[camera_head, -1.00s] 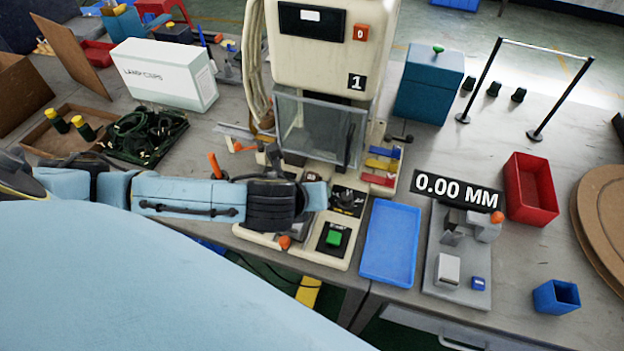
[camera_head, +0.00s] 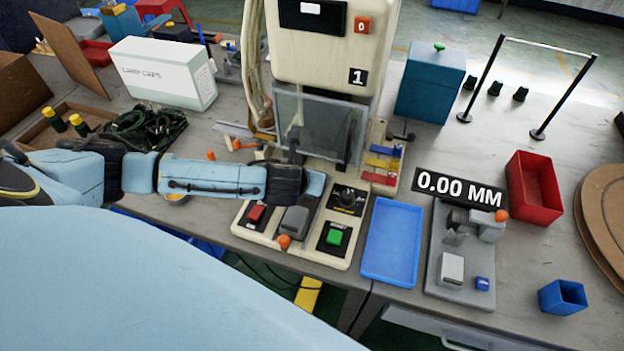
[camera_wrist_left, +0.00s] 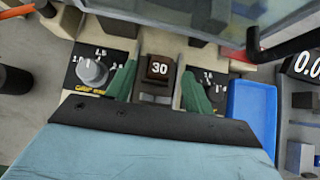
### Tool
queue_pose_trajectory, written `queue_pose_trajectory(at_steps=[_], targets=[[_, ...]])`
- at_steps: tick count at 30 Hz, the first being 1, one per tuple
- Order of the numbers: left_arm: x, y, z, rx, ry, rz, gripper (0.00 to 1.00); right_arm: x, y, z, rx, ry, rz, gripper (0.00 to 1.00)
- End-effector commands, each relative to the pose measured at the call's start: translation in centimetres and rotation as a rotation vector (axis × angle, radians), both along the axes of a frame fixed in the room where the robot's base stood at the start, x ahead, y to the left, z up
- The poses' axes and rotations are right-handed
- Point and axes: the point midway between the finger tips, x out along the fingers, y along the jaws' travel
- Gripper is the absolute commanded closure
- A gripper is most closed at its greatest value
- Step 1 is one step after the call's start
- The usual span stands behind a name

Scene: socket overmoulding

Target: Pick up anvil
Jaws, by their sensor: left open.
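A dark block marked 30 (camera_wrist_left: 158,70), which looks like the anvil, sits in the machine's base in the left wrist view. My left gripper (camera_wrist_left: 159,88) is open, with one green finger on each side of the block. I cannot tell whether the fingers touch it. In the head view my left gripper (camera_head: 314,184) reaches over the machine's base in front of the clear guard (camera_head: 318,130); its fingers and the block are hidden there. My right gripper is not in view.
The cream press (camera_head: 315,60) stands behind the gripper. Its base carries a red button (camera_head: 256,213), a green button (camera_head: 334,237) and a black knob (camera_head: 348,197). A blue tray (camera_head: 391,240) and a gauge stand (camera_head: 440,235) reading 0.00 MM are to the right.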

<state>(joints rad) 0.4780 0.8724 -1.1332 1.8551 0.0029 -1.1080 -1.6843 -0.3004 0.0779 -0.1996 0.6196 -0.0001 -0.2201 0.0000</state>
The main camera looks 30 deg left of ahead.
Motion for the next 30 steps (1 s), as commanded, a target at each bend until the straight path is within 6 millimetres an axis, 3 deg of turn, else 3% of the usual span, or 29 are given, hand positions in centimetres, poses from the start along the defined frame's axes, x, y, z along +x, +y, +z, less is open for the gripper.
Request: queue_pose_trajectory(at_steps=[6,15,27,30], targets=[[1.7,0.3,-2.2,0.0,0.001,-0.001,0.47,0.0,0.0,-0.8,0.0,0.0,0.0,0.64],[2.0,0.4,-2.4,0.0,0.001,-0.001,0.49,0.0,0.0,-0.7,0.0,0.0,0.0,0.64],[2.0,0.4,-2.4,0.0,0.001,-0.001,1.0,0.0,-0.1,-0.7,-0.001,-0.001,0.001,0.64],[2.0,0.4,-2.3,0.0,-0.001,-0.001,1.0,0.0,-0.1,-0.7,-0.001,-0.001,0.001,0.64]])
